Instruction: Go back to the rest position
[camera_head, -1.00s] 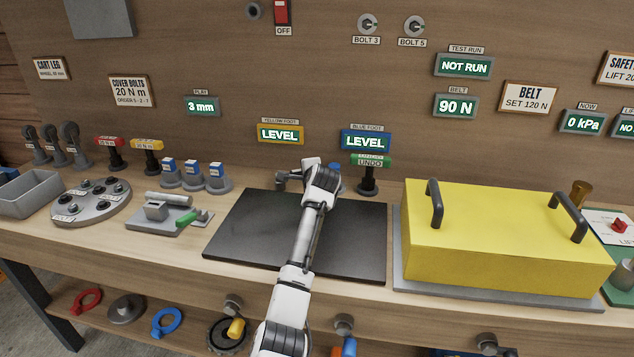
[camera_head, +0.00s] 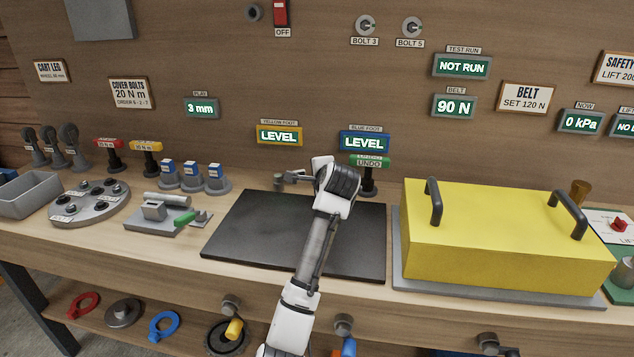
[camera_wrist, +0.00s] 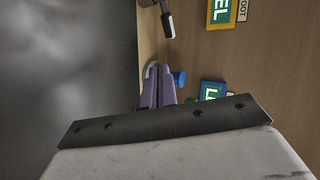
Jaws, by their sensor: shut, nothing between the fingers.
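My gripper (camera_wrist: 158,76) shows in the wrist view with its two purple fingers side by side, shut and empty. In the head view my wrist hides the fingers. My arm reaches up over the black mat (camera_head: 245,235) towards the back of the bench, with the wrist in front of the green-topped UNDO post (camera_head: 370,162). A blue round knob (camera_wrist: 179,78) shows just beside the fingers in the wrist view. I cannot tell whether they touch.
A yellow cover (camera_head: 500,240) with two dark handles stands right of the mat. A grey fixture with a green handle (camera_head: 158,216), a bolt plate (camera_head: 88,204) and a grey bin (camera_head: 28,196) are to the left. LEVEL displays (camera_head: 279,136) hang on the back wall.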

